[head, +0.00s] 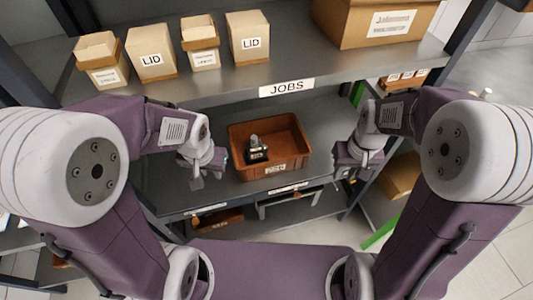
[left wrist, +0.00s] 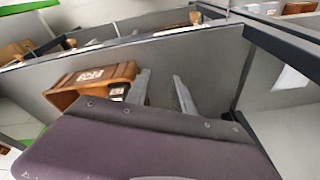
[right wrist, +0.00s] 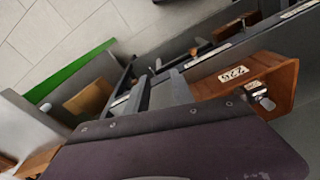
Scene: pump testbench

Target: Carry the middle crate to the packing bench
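A brown open crate (head: 291,163) with a white front label stands on the shelf under the JOBS sign. A dark part (head: 256,150) with a grey top lies in its left half. My left gripper (head: 208,172) is open, just left of the crate and apart from it. My right gripper (head: 346,167) is open, a little right of the crate. The crate also shows left of my fingers in the left wrist view (left wrist: 92,79) and right of my fingers in the right wrist view (right wrist: 277,88). I cannot make out the packing bench.
Lidded boxes (head: 152,58) and a large carton (head: 378,22) stand on the shelf above. The JOBS shelf edge (head: 240,92) overhangs behind the crate. Another brown crate (head: 217,222) sits partly hidden on a lower level. Cardboard (head: 400,175) is at the right.

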